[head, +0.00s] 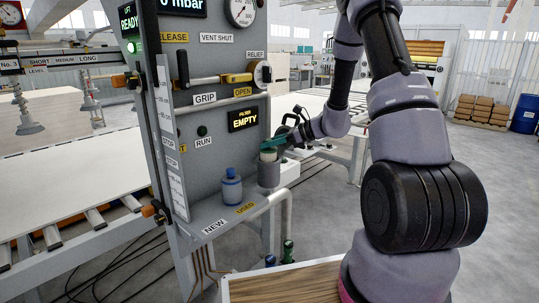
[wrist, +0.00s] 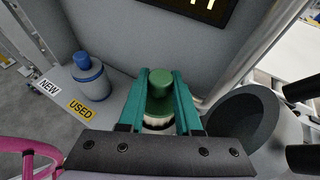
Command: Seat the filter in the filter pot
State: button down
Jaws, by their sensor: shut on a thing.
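My gripper (head: 272,146) has teal fingers and is shut on the filter, at the front of the grey panel. The filter (wrist: 159,100) has a green cap and a pale ribbed body. The pale body (head: 268,155) shows below the fingers in the head view, upright. In the wrist view, my fingers (wrist: 159,108) flank the cap and the filter's lower part is hidden.
A blue canister (head: 231,187) stands on the ledge, left of the pot; it also shows in the wrist view (wrist: 88,77). A dark round part (wrist: 243,118) lies right of the fingers. The panel display (head: 243,119) reads EMPTY. A wood-topped surface (head: 285,283) is in front.

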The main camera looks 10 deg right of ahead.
aim_at(270, 153)
jog(key=shift+f, duration=1.95)
jog(key=shift+f, duration=0.15)
jog(key=c, duration=0.6)
grip_release()
jog(key=shift+r, duration=0.25)
jog(key=v, duration=1.1)
jog(key=s+a+r+n+g+h, duration=0.2)
jog(key=s+a+r+n, duration=0.1)
jog(key=s+r+n, duration=0.3)
jog(key=s+a+r+n+g+h, duration=0.2)
jog(key=s+a+r+n, duration=0.15)
jog(key=s+r, duration=0.3)
jog(key=s+d+r+n+t+h, duration=0.3)
jog(key=s+r+n+t+h, duration=0.2)
jog(key=s+r+n, duration=0.5)
jog(key=s+r+h, duration=0.1)
jog(key=s, duration=0.2)
